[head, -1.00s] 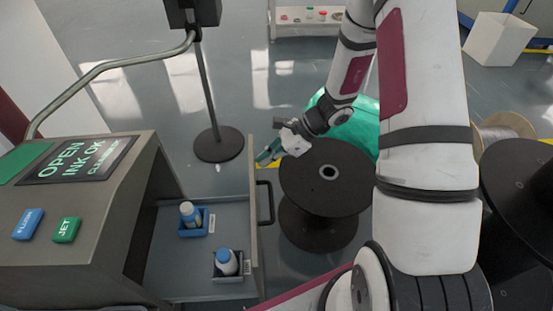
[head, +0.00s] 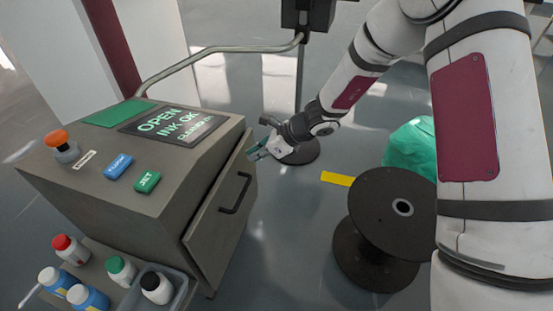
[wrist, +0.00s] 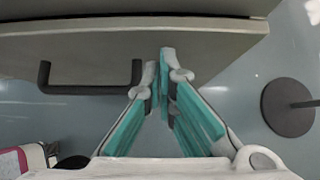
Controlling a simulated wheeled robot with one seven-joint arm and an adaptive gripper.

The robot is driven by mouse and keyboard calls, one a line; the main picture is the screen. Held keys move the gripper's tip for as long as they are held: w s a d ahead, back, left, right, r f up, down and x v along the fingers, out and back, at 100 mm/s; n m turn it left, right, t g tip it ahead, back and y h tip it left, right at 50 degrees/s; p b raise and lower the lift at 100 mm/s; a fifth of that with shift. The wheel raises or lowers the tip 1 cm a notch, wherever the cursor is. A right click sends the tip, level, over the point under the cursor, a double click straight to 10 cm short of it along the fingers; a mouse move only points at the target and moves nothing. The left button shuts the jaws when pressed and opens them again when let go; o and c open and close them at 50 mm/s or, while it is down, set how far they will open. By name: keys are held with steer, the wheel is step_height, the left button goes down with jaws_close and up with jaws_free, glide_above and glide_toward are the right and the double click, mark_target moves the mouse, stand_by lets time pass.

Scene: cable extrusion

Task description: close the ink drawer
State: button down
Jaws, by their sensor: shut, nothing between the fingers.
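The ink drawer is in the side of the grey printer cabinet (head: 120,190). Its front panel (head: 217,232) sits close against the cabinet in the head view, and the bottles inside are hidden. A thin dark line shows along its top edge; I cannot tell if it is fully flush. The dark bar handle (head: 236,193) is on the front and also shows in the wrist view (wrist: 90,88). My gripper (head: 254,153) is shut and empty, its teal fingertips (wrist: 160,58) at the drawer front, beside the handle. I cannot tell whether they touch.
A black cable reel (head: 375,195) stands on the floor at right, with a green bag (head: 410,150) behind it. A stand's round base (wrist: 288,107) is near my gripper. Several bottles (head: 90,298) are on a shelf at the cabinet's front.

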mark_target(241, 155)
steer(key=shift+w+a, duration=0.2)
steer(key=shift+a, duration=0.5)
steer(key=shift+w+a, duration=0.2)
steer(key=shift+a, duration=0.5)
steer(key=shift+a+r, duration=0.1)
